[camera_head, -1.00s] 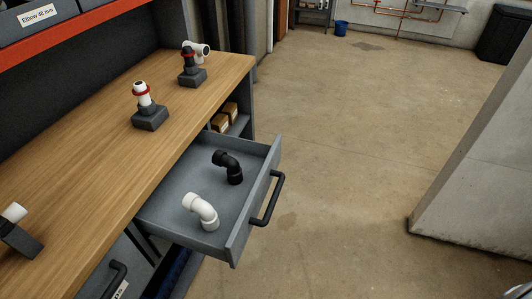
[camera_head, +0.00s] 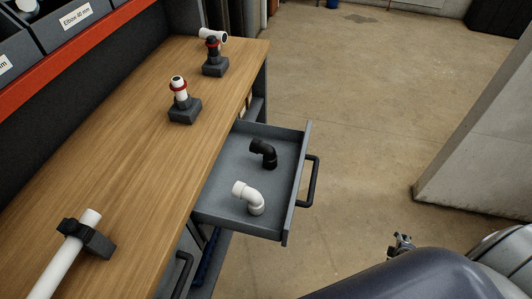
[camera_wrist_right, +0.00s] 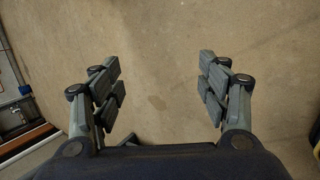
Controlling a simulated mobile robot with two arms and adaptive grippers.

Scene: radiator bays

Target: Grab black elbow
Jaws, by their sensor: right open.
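The black elbow (camera_head: 263,154) lies in the open grey drawer (camera_head: 225,211), toward its back corner near the handle side. A white elbow (camera_head: 249,197) lies in the same drawer, in front of it in the head view. My right gripper (camera_head: 402,241) is at the lower right of the head view, outside the drawer and apart from both elbows. In the right wrist view my right gripper (camera_wrist_right: 160,80) is open and empty, with bare floor between its fingers. My left gripper is not in view.
The drawer handle (camera_head: 312,181) sticks out to the right. The wooden workbench (camera_head: 130,125) carries fittings on dark blocks and a white pipe (camera_head: 62,268) in a dark holder. A grey wall or pillar (camera_head: 480,140) stands at right. Open floor lies between.

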